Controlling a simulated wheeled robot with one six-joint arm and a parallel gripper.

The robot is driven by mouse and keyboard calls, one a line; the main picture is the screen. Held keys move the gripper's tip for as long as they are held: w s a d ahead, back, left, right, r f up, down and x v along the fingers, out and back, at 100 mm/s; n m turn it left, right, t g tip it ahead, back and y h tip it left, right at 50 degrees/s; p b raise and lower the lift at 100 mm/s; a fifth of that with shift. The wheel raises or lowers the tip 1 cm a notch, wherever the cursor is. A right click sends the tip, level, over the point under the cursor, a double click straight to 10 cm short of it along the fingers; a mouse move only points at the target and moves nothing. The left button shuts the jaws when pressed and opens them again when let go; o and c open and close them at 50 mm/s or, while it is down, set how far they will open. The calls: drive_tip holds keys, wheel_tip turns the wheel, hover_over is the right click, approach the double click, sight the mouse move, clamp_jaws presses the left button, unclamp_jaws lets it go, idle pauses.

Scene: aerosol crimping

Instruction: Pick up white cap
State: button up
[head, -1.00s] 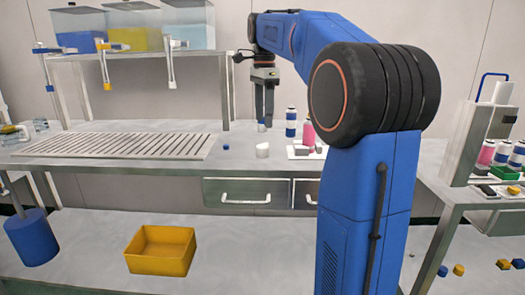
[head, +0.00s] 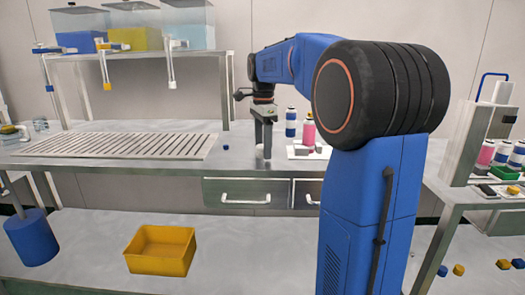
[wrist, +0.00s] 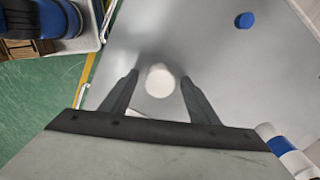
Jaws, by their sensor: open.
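The white cap (wrist: 160,81) is a small round white piece on the grey steel worktop. In the wrist view it lies between the fingertips of my gripper (wrist: 160,79), with one finger on each side. The fingers are apart and I cannot see them pressing on the cap. In the head view my gripper (head: 265,153) points down at the worktop near its front edge, and its fingers mostly hide the cap.
A blue cap (head: 226,147) lies left of my gripper. A blue-and-white can (head: 291,123) and a pink can (head: 308,131) stand to the right, by a white tray (head: 299,153). A slatted grate (head: 115,147) covers the worktop's left. A yellow bin (head: 160,250) sits below.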

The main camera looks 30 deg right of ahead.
drive_tip(key=c, duration=1.1)
drive_tip(key=shift+o, duration=0.2)
